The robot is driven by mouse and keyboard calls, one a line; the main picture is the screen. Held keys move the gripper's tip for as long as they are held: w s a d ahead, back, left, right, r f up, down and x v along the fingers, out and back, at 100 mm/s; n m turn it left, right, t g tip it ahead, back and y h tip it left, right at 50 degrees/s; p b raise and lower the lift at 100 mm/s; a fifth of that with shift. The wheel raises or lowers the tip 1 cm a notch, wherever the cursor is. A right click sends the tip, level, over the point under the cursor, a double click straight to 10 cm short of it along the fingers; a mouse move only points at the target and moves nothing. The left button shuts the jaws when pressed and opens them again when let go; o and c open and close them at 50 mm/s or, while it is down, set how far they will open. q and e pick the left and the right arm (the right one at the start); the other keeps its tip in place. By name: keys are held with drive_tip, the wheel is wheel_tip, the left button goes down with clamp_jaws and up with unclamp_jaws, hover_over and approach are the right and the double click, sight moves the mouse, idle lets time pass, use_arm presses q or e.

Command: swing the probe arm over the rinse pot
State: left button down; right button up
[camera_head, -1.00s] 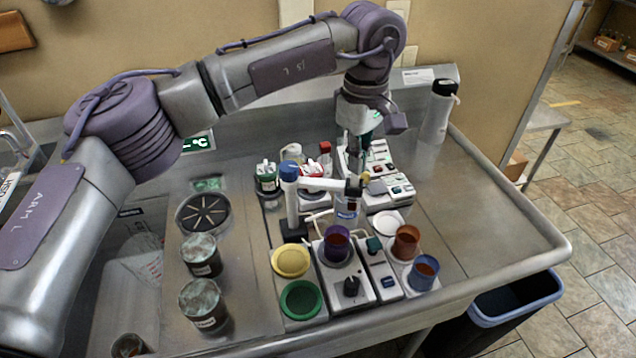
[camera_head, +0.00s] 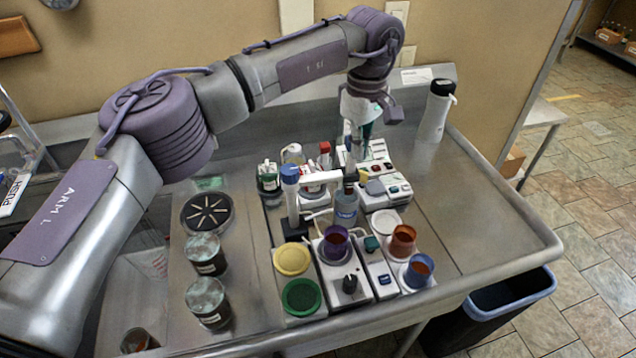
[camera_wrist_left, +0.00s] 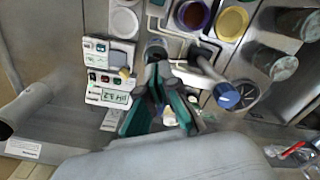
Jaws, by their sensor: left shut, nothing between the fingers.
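I cannot tell for sure which vessel is the rinse pot. My left gripper (camera_head: 351,172) points down at the bar's right end, shut and empty; whether it touches the bar is unclear. In the left wrist view, the shut fingers (camera_wrist_left: 158,76) are left of the blue cap (camera_wrist_left: 226,95), with the bar partly hidden. My right gripper is not in view.
A purple cup (camera_head: 335,240) stands on a white stirrer in front. Orange-brown (camera_head: 403,240) and blue (camera_head: 419,270) cups stand right of it. Yellow (camera_head: 291,259) and green (camera_head: 301,296) dishes lie front left. A white flask (camera_head: 435,112) stands back right; the counter's right side is clear.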

use_arm(q)
wheel_tip(320, 180, up, 6)
drive_tip(key=s+p, duration=0.1)
drive_tip(key=p, duration=0.2)
drive_tip(key=shift+s, duration=0.25)
idle(0.7)
idle(1.5)
